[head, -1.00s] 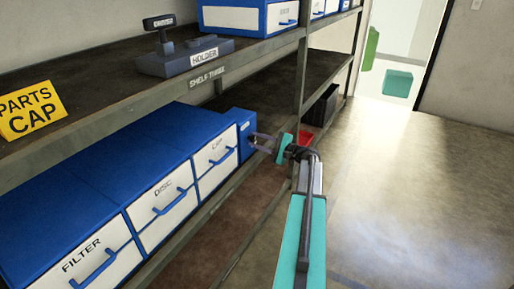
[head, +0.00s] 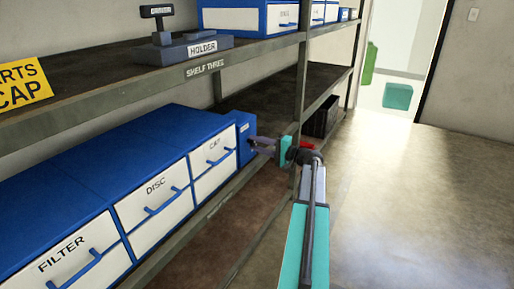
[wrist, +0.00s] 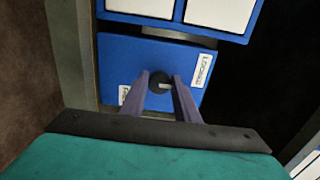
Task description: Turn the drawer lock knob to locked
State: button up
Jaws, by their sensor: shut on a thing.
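The drawer lock is a blue box (head: 243,128) at the right end of the drawer row in the head view. In the wrist view its blue face (wrist: 140,55) carries a small dark round knob (wrist: 158,76) with a pale mark pointing roughly right. A white label reading LOCKED (wrist: 203,70) is to the right of the knob. A second white label (wrist: 123,94) at the left is mostly hidden by a finger. My gripper (wrist: 160,80) is shut on the knob, one finger on each side. It also shows at the box in the head view (head: 258,141), where the knob is hidden.
A shelf edge (head: 150,88) runs above, and a shelf post (head: 301,95) stands close beside my wrist. Open floor (head: 420,200) lies at right.

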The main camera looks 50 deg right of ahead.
dwell(0.3)
jog(key=o, duration=1)
jog(key=shift+o, duration=0.2)
jog(key=shift+s, duration=0.1)
jog(key=p+v, duration=0.1)
jog(key=v, duration=1.2)
jog(key=shift+s+p, duration=0.3)
jog(key=shift+s, duration=0.05)
jog(key=shift+d, duration=0.1)
jog(key=shift+f, duration=0.1)
